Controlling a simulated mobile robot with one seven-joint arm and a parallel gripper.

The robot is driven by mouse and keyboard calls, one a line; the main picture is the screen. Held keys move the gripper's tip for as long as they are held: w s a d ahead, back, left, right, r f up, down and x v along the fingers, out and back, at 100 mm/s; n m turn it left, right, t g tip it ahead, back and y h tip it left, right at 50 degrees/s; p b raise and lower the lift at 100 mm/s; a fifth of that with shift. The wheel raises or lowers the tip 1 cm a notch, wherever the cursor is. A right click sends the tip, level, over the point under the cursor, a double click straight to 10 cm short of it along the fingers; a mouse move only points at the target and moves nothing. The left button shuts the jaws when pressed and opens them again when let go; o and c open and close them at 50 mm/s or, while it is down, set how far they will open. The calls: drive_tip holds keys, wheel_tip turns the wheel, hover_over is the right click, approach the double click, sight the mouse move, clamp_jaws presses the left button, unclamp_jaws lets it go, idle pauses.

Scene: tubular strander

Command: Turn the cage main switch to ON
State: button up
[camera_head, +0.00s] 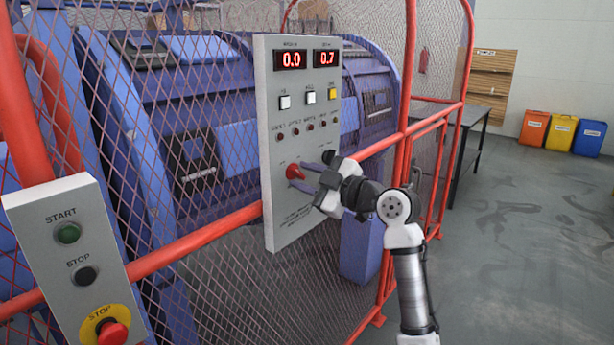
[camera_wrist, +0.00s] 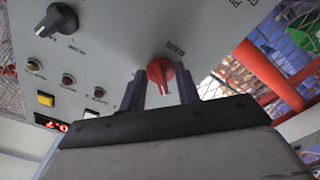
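In the wrist view the red knob (camera_wrist: 160,71) has a pale pointer line toward the bottom of the picture. My gripper (camera_head: 304,175) is at the panel with its two fingers apart. In the wrist view the fingers stand on either side of the red knob, with visible gaps to it. A black knob (camera_wrist: 57,20) is beside it on the panel; its label is too blurred to read.
The panel also has red displays (camera_head: 308,59), push buttons and small lamps. A start/stop box (camera_head: 67,255) with a red emergency button stands at the left. Red rails (camera_head: 220,226) and mesh run behind the panel. The floor (camera_head: 520,240) at the right is clear.

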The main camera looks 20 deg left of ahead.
clamp_jaws()
drive_tip(key=shift+m, duration=0.4)
drive_tip(key=m, duration=0.2)
drive_tip(key=shift+m, duration=0.4)
drive_tip(key=m, duration=0.3)
drive_tip(key=shift+s+m+p, duration=0.15)
drive_tip(key=shift+m+p, duration=0.15)
drive_tip(key=shift+p, duration=0.1)
drive_tip(key=m+p, duration=0.2)
drive_tip(key=m, duration=0.3)
drive_tip(key=shift+s+a+r, duration=0.1)
drive_tip(key=m+p, duration=0.3)
drive_tip(key=m, duration=0.2)
drive_tip(key=shift+m, duration=0.4)
